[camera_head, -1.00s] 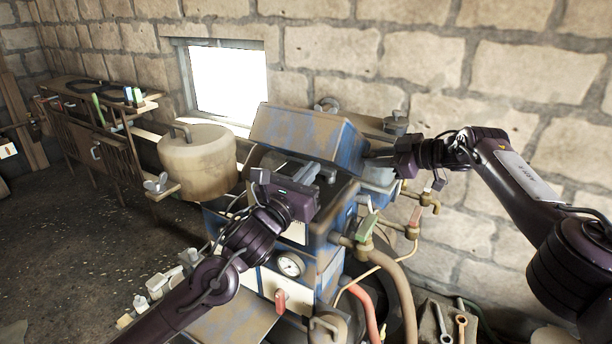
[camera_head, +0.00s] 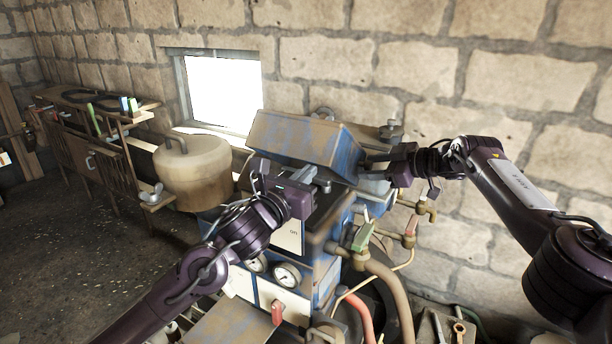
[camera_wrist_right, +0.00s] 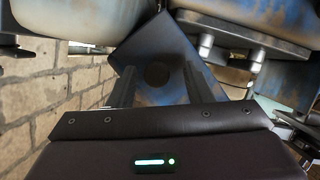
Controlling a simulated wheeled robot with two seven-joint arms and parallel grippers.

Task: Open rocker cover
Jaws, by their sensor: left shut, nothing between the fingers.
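The rocker cover (camera_head: 300,138) is a worn blue and grey-brown box on top of the blue engine (camera_head: 322,235). It looks tilted, with a dark gap under its front left edge; how far it is raised I cannot tell. My left gripper (camera_head: 322,184) is shut and empty, just in front of and below the cover's lower edge; contact is unclear. My right gripper (camera_head: 372,165) is at the cover's right end. In the right wrist view its two fingers (camera_wrist_right: 158,85) stand apart, with a blue plate with a dark round spot (camera_wrist_right: 157,75) behind them.
A tan tank (camera_head: 193,172) stands left of the engine. Brass taps (camera_head: 425,207), hoses (camera_head: 392,285) and gauges (camera_head: 287,275) crowd the engine's front and right. A stone wall (camera_head: 500,70) is close behind. Open floor (camera_head: 70,240) lies at left.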

